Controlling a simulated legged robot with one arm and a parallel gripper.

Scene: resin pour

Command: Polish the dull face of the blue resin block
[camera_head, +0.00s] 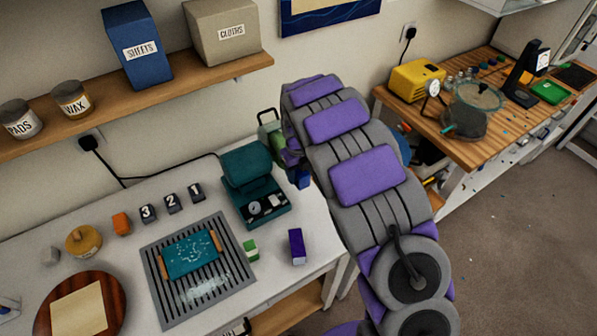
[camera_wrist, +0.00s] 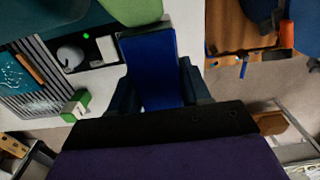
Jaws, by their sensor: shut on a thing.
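The blue resin block (camera_wrist: 150,62) stands out as a flat, bright blue face in the wrist view. My gripper (camera_wrist: 160,88) is shut on it, with a dark jaw on each side. In the head view a small dark blue part of the block (camera_head: 303,180) shows beside my arm, above the bench's right end. My arm hides most of the gripper there. I cannot tell which face is dull. A teal machine (camera_head: 247,168) with a dial stands just left of the held block. A round wooden board (camera_head: 114,297) bears a pale square sheet at the front left.
A slotted tray (camera_head: 158,290) bears a speckled teal slab. Green-white (camera_head: 251,250) and purple-white (camera_head: 297,247) blocks stand right of it. A shelf (camera_head: 160,92) hangs above.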

